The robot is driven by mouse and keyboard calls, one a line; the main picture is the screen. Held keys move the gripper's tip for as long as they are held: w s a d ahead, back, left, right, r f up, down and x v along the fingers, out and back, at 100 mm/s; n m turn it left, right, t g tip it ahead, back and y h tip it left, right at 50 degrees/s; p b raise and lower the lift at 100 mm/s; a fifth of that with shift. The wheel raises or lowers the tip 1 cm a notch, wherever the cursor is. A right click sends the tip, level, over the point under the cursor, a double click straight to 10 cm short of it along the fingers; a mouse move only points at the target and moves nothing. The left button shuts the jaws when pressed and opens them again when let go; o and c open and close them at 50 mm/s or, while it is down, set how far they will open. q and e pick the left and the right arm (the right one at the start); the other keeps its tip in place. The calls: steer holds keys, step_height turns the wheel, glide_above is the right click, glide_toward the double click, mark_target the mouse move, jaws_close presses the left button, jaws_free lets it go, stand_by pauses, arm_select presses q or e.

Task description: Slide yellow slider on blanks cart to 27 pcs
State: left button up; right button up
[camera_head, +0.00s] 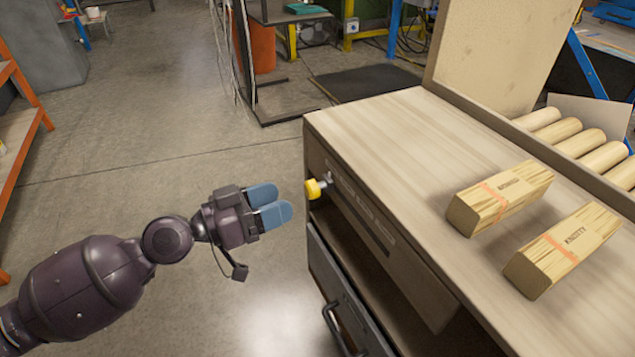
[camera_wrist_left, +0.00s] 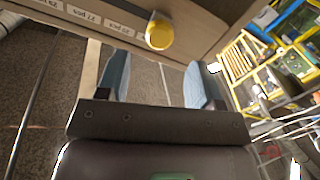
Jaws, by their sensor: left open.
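The blanks cart (camera_head: 400,115) stands at the right with a light wood top. The yellow slider (camera_head: 314,189) sticks out of its front face near the far left end, by a slotted label strip (camera_head: 362,217). In the left wrist view the yellow knob (camera_wrist_left: 159,33) lies just right of a row of small printed labels; one at left (camera_wrist_left: 90,17) seems to read 27 pcs, but the print is small. My left gripper (camera_head: 268,203) is open and empty, its blue fingers pointing at the slider with a gap between. My right gripper is not in view.
Two strapped wood bundles (camera_head: 502,196) (camera_head: 563,250) lie on the cart top, with round blanks (camera_head: 565,132) behind. A drawer with a dark handle (camera_head: 340,325) is below the slider. An orange shelf (camera_head: 22,130) stands far left. The floor (camera_head: 150,150) around my left arm is clear.

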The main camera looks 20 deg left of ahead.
mark_target(363, 222)
arm_select(q)
steer(key=p+x, duration=0.1)
steer(key=x, duration=0.7)
steer(key=shift+w+d+p, duration=0.15)
steer(key=shift+p, duration=0.2)
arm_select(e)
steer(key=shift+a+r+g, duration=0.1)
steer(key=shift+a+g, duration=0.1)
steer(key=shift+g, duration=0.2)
arm_select(q)
jaws_close()
steer(key=shift+d, duration=0.1)
steer(key=s+d+p, duration=0.1)
steer(key=s+d, duration=0.1)
steer(key=s+d+p, duration=0.1)
steer(key=d, duration=0.1)
steer(key=s+d+p, duration=0.2)
steer(key=d, duration=0.1)
steer(key=shift+s+r, duration=0.3)
steer(key=shift+s+d+f, duration=0.25)
steer(key=shift+s+d, duration=0.05)
steer(key=shift+d, duration=0.1)
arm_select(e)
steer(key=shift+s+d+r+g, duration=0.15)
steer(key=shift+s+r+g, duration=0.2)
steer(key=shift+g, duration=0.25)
arm_select(q)
jaws_free()
